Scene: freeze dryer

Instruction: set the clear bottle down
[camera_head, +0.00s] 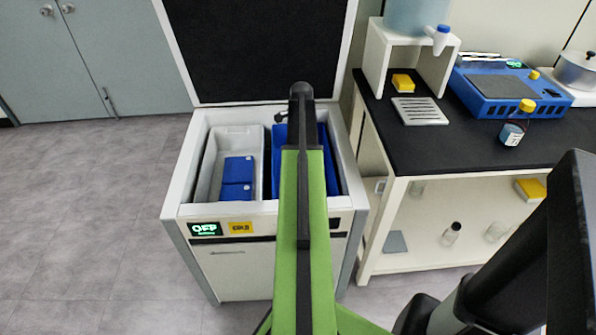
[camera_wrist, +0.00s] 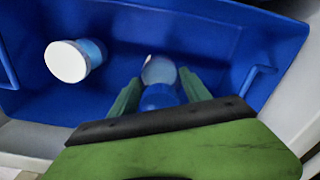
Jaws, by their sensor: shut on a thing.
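In the wrist view, my gripper (camera_wrist: 160,84) has its two green fingers on either side of a clear bottle (camera_wrist: 158,70) with a blue lower part. The fingers are shut on it. The bottle is over or inside a blue bin (camera_wrist: 215,42); I cannot tell whether it touches the bin floor. A second bottle with a white cap (camera_wrist: 67,62) lies or leans in the bin to the left, apart from my gripper. In the head view, my arm covers part of the blue bin (camera_head: 325,165) and hides the gripper and both bottles.
The bin sits in an open white chest (camera_head: 190,165) with its dark lid raised. A pale bin (camera_head: 212,165) with blue blocks stands beside it. A display reads OFF (camera_head: 204,229). A black-topped bench (camera_head: 440,140) with equipment stands to the right. Floor to the left is clear.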

